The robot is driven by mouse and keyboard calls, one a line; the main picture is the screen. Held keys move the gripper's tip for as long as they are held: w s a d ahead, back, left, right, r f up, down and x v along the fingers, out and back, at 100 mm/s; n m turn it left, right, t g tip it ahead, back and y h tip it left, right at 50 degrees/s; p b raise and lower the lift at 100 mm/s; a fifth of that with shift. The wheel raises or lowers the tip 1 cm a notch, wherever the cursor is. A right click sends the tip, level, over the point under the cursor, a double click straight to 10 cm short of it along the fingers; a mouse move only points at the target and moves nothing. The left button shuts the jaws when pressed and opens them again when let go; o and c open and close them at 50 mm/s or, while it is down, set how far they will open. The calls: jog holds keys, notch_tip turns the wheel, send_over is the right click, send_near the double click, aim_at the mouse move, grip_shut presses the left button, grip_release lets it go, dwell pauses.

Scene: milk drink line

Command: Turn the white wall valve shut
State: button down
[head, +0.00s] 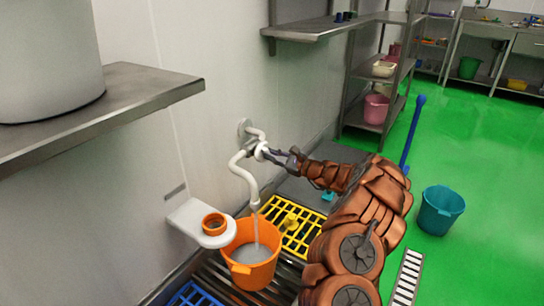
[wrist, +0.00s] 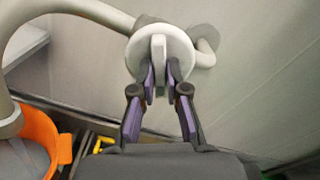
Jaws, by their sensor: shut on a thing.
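The white wall valve (head: 262,151) sits on a white pipe (head: 240,172) that comes out of the wall and bends down. In the wrist view the round valve knob (wrist: 178,48) faces me, with a flat upright handle (wrist: 159,50) across its middle. My gripper (wrist: 160,84) is shut on this handle, one finger on each side. In the head view my gripper (head: 285,158) reaches the valve from the right. Water runs from the pipe's end into an orange bucket (head: 251,262), which holds greyish liquid.
A white wall bracket (head: 196,228) with an orange ring stands left of the bucket. A yellow grate (head: 300,236) lies behind it. A steel shelf (head: 130,88) juts out at the left. A teal bucket (head: 440,212) stands on the green floor, which is mostly clear at the right.

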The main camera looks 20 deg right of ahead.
jog(key=shift+r+p, duration=0.1)
jog(key=shift+p, duration=0.3)
jog(key=m+p, duration=0.2)
jog(key=m, duration=0.1)
jog(key=shift+p, duration=0.4)
jog(key=shift+m+p, duration=0.85)
jog(key=shift+m, duration=0.55)
jog(key=shift+f, duration=0.2)
jog(key=c, duration=1.2)
grip_release()
jog(key=shift+r, duration=0.1)
